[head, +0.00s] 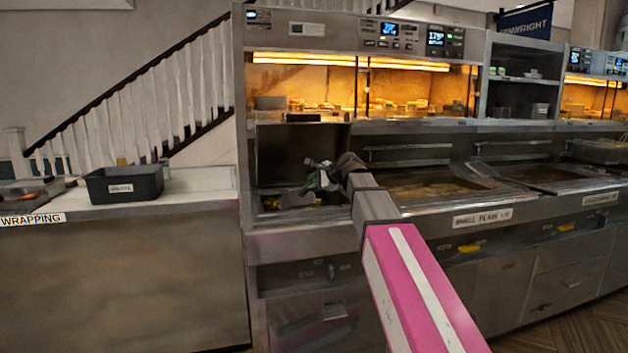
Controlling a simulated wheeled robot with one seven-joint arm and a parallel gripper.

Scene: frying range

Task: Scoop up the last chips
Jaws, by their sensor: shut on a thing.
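My arm reaches forward to the left well of the frying range (340,240). My gripper (322,178) is over this well and shut on a grey tool that looks like a chip scoop (297,199). The scoop's head is low in the well; its handle is mostly hidden by the gripper. A few yellow chips (271,203) show in the well beside and behind the scoop. I cannot tell whether any chips lie in the scoop.
A raised metal panel (275,150) stands behind the well. Pans of oil (430,188) lie to the right. A lit heated cabinet (420,90) is above. At left, a black tub (125,184) stands on the wrapping counter (200,183), which has clear space.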

